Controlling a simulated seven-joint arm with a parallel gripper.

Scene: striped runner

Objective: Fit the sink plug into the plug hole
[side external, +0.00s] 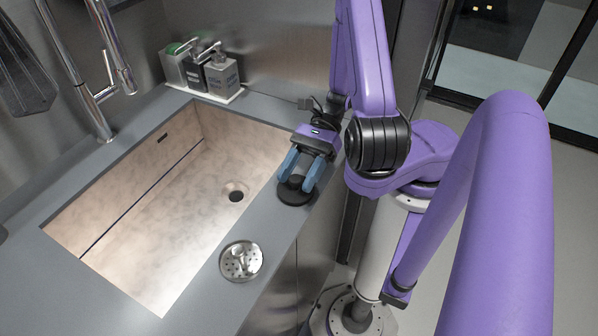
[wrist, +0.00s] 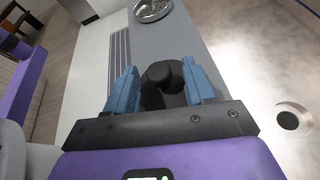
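The black sink plug (side external: 295,193), a round disc with a raised knob, lies on the grey counter beside the basin. The knob of the plug (wrist: 164,74) shows between the blue fingers in the wrist view. My gripper (side external: 303,172) points down over the plug with its fingers apart. In the wrist view my gripper (wrist: 160,85) has a finger on either side of the knob, with a visible gap at the left. Part of the disc is hidden by the fingers. The dark plug hole (side external: 236,196) is in the basin floor, left of the gripper; it also shows in the wrist view (wrist: 288,120).
A metal strainer (side external: 241,261) sits on the front counter, also at the top of the wrist view (wrist: 152,9). Bottles (side external: 221,75) stand on a white tray at the back. A chrome tap (side external: 95,95) rises at the left. The basin (side external: 150,225) is empty.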

